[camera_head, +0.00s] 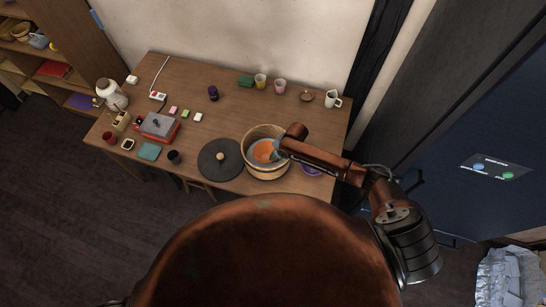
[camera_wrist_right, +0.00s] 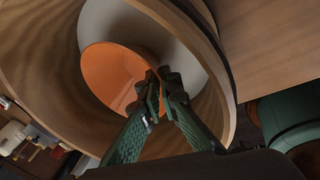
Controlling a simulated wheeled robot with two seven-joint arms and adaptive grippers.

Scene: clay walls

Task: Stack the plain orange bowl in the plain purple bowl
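The plain orange bowl (camera_head: 263,151) is inside a wooden tub on the table. In the wrist view the orange bowl (camera_wrist_right: 110,75) lies tilted against a pale grey surface in the tub. My right gripper (camera_wrist_right: 163,82) reaches into the tub, its fingertips close together on the orange bowl's rim; in the head view my arm mostly hides it. The purple bowl (camera_head: 312,170) stands on the table right of the tub, partly hidden behind my right arm. My left gripper is out of view.
The wooden tub (camera_head: 251,134) has high walls around the orange bowl. Cups (camera_head: 280,86), a white mug (camera_head: 332,99) and a small brown dish (camera_head: 307,96) stand along the back. The table's middle is mostly clear.

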